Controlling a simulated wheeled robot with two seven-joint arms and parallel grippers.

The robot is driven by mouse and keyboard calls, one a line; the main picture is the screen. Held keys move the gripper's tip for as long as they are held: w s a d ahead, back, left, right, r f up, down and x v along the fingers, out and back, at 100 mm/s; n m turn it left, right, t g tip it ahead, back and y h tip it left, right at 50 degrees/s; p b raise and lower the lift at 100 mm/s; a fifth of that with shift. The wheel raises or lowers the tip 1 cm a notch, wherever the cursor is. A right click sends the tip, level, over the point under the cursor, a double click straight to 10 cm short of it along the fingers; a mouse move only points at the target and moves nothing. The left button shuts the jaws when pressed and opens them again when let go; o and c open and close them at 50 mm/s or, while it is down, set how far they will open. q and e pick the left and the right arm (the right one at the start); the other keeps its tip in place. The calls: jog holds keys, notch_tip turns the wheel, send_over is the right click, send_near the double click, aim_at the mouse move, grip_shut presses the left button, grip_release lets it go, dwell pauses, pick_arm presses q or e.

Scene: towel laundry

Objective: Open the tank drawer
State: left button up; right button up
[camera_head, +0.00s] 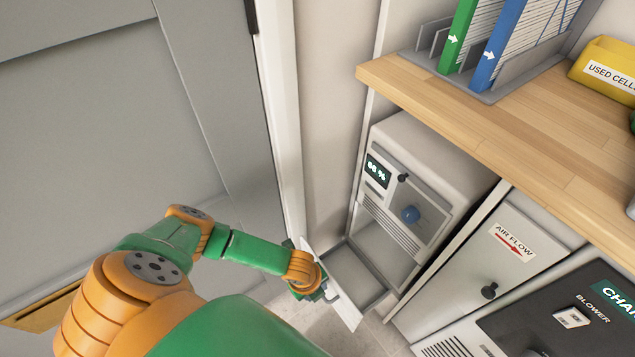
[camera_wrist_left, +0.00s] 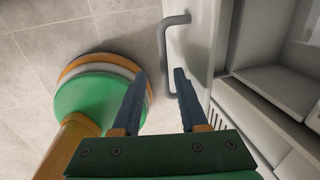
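The tank drawer (camera_head: 372,270) is pulled out from the bottom of a grey-white unit (camera_head: 420,170) with a "68 %" display. Its white front panel (camera_head: 346,312) stands away from the unit, and the inside of the drawer shows. My left gripper (camera_head: 322,291) is at the outer side of this panel. In the left wrist view my left gripper (camera_wrist_left: 161,72) is open, with its two fingers apart. The grey drawer handle (camera_wrist_left: 165,60) shows between and beyond the fingertips; I cannot tell if they touch it. My right gripper is not in view.
A wooden counter (camera_head: 470,105) with binders and a yellow "USED CELLS" bin (camera_head: 610,68) overhangs at the right. An "AIR FLOW" panel (camera_head: 490,265) stands right of the unit. A grey door (camera_head: 90,120) is at the left. Tiled floor (camera_wrist_left: 35,60) lies below.

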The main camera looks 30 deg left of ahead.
pick_arm(q)
notch_tip(320, 180, up, 7)
jog(key=s+p, duration=0.1)
jog(key=p, duration=0.2)
jog(key=shift+a, duration=0.2)
